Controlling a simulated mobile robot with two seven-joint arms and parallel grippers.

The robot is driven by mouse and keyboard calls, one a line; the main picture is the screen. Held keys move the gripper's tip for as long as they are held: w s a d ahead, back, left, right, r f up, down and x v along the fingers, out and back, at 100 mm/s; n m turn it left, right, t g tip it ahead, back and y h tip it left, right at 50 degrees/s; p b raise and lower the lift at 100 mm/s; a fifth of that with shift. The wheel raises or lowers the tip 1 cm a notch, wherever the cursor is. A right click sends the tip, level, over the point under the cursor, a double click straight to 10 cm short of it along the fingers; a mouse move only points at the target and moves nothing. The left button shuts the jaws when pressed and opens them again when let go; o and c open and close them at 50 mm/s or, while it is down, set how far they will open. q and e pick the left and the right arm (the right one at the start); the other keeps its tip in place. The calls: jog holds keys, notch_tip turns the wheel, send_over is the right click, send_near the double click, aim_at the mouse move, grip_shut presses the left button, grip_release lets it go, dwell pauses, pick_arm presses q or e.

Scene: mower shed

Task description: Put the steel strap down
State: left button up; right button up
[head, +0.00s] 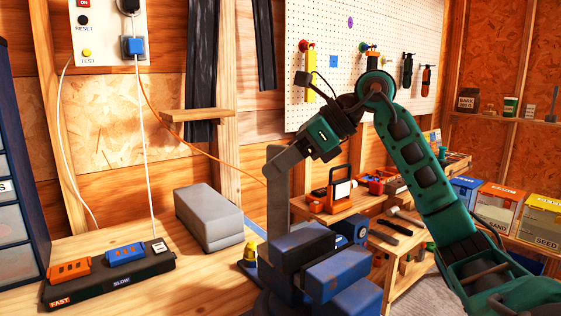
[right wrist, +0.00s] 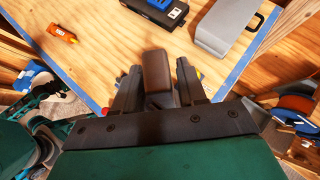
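The steel strap (head: 279,195) is a grey, bent flat bar in the head view. Its long leg stands nearly upright and its short upper leg turns right toward my right gripper (head: 305,148). In the right wrist view the strap looks brownish (right wrist: 157,75) between the fingers of my right gripper (right wrist: 157,85), which are closed around it. The strap's lower end meets the blue vise (head: 303,250) at the bench end; I cannot tell whether it sits in the jaws or passes in front. My left gripper is out of view.
The wooden bench (head: 195,270) has a dark charger strip (head: 110,273) and a grey box (head: 209,217). An orange item (right wrist: 60,33) lies on it in the right wrist view. Bare bench lies between. A lower tool shelf (head: 340,212) and several boxes stand to the right.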

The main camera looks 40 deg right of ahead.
jog(key=shift+o, duration=1)
jog(key=shift+r, duration=0.15)
jog(key=v, duration=1.2)
jog(key=shift+b, duration=0.3)
jog(key=shift+d, duration=0.1)
